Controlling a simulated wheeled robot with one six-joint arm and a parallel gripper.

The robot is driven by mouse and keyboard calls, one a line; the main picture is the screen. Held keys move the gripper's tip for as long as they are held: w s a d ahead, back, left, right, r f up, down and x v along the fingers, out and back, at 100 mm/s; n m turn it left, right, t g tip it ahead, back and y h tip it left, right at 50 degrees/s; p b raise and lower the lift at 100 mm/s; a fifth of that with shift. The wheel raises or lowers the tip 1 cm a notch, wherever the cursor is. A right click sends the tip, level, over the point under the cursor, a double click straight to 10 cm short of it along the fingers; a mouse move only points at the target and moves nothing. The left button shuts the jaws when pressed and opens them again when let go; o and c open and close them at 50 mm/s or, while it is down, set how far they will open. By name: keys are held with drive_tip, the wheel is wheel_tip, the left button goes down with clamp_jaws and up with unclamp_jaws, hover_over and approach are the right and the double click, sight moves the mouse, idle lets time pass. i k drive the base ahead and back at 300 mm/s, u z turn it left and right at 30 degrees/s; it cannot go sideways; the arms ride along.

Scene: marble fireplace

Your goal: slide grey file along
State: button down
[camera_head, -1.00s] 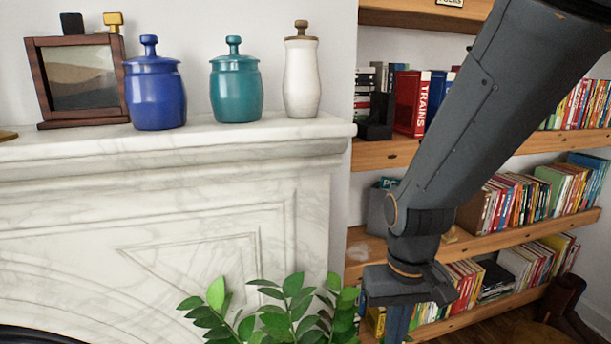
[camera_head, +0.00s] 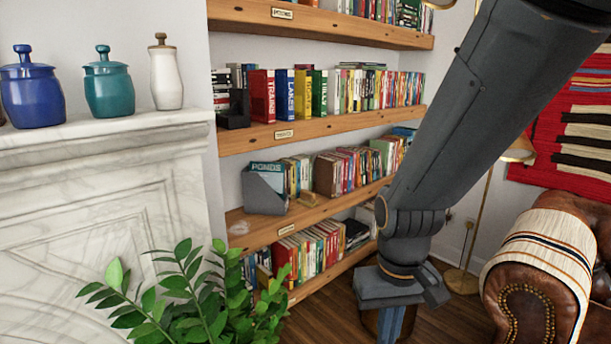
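A grey magazine-style file (camera_head: 263,193) stands on the middle wooden shelf (camera_head: 243,228), near its left end. A teal book marked "PONDS" (camera_head: 268,167) shows at its top, and other books stand just right of it. My gripper (camera_head: 392,330) hangs at the bottom of the view, right of and lower than the grey file, well apart from it. Its fingers run past the lower picture edge, so their opening is hidden. I see nothing held.
A marble mantel (camera_head: 110,130) with blue (camera_head: 33,95), teal (camera_head: 107,92) and white (camera_head: 165,80) jars is at left. A leafy plant (camera_head: 190,300) stands before the shelves. A brown leather armchair (camera_head: 525,310) and a floor lamp (camera_head: 465,278) stand at right.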

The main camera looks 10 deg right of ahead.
sight(258, 197)
drive_tip(key=z, duration=0.9)
drive_tip(key=i, duration=1.25)
drive_tip(key=u, duration=0.95)
drive_tip(key=i, duration=0.85)
drive_tip(key=u, duration=1.05)
drive_tip(key=i, duration=0.25)
drive_tip(key=u, duration=0.05)
